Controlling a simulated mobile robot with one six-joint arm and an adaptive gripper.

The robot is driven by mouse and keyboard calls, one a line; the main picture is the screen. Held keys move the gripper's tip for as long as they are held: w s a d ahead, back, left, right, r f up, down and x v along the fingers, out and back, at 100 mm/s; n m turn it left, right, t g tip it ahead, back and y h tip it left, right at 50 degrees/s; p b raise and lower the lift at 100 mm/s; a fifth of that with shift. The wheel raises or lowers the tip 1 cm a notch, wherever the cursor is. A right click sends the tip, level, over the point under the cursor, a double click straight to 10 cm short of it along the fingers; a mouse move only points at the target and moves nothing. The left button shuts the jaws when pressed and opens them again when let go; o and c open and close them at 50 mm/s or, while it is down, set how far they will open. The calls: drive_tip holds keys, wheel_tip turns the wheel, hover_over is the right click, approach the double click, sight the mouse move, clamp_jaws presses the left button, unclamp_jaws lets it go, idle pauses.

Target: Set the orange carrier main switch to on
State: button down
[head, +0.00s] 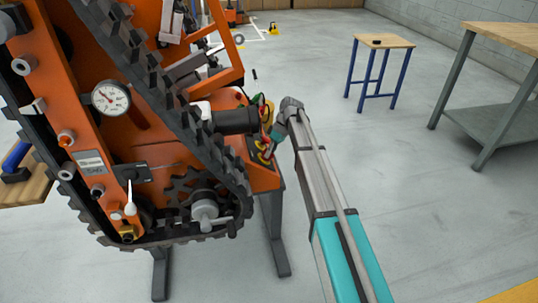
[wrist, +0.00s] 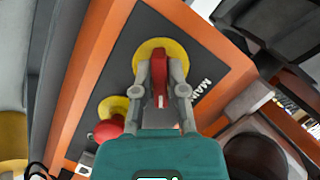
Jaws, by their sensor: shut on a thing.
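The orange carrier (head: 150,160) stands on the left in the head view, with a dark panel on its right side. In the wrist view, the main switch is a red handle (wrist: 159,82) on a round yellow plate (wrist: 150,52), beside lettering that begins "MAIN" (wrist: 201,88). My gripper (wrist: 159,75) is shut on the red handle, one grey finger on each side. In the head view my gripper (head: 270,147) is at the carrier's panel, small and partly hidden. The handle's setting cannot be read, as no on or off mark shows clearly.
A red knob (wrist: 108,130) on a yellow plate sits close by, lower left on the same panel. A black cylinder (head: 236,121) sticks out beside my gripper. A small stool (head: 385,42) and a workbench (head: 505,40) stand at the right; the floor between is clear.

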drive_tip(key=m, duration=0.2)
drive_tip(key=m+g+y+b, duration=0.1)
drive_tip(key=m, duration=0.2)
drive_tip(key=shift+s+d+m, duration=0.15)
drive_tip(key=shift+m, duration=0.15)
idle(0.4)
drive_tip(key=c, duration=0.8)
unclamp_jaws()
drive_tip(key=shift+o, duration=0.6)
